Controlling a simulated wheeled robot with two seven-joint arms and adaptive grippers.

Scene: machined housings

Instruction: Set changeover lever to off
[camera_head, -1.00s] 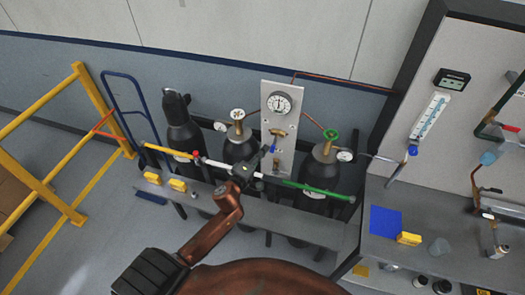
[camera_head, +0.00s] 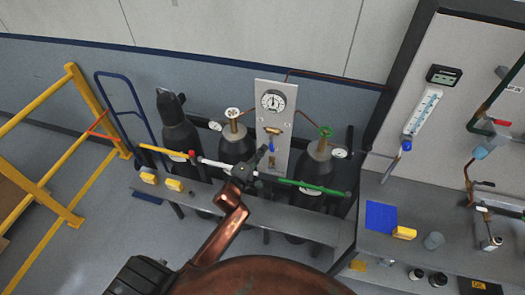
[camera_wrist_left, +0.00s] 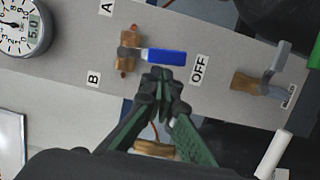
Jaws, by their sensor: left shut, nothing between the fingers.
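The changeover lever (camera_wrist_left: 166,57) has a blue handle on a brass valve body. In the left wrist view its handle points toward the OFF label (camera_wrist_left: 199,68), away from labels A (camera_wrist_left: 107,8) and B (camera_wrist_left: 93,80). In the head view the blue lever (camera_head: 271,146) hangs about straight down on the grey panel (camera_head: 262,95). My left gripper (camera_wrist_left: 160,80) is shut and empty, fingertips right beside the handle; whether they touch it I cannot tell. In the head view the left gripper (camera_head: 264,152) is just left of the lever. My right gripper is not in view.
A round gauge (camera_head: 273,101) sits above the lever, and a second brass valve with a grey lever (camera_wrist_left: 262,78) lies beyond the OFF label. Gas cylinders (camera_head: 180,130) stand around the panel. A grey bench (camera_head: 455,255) is at the right.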

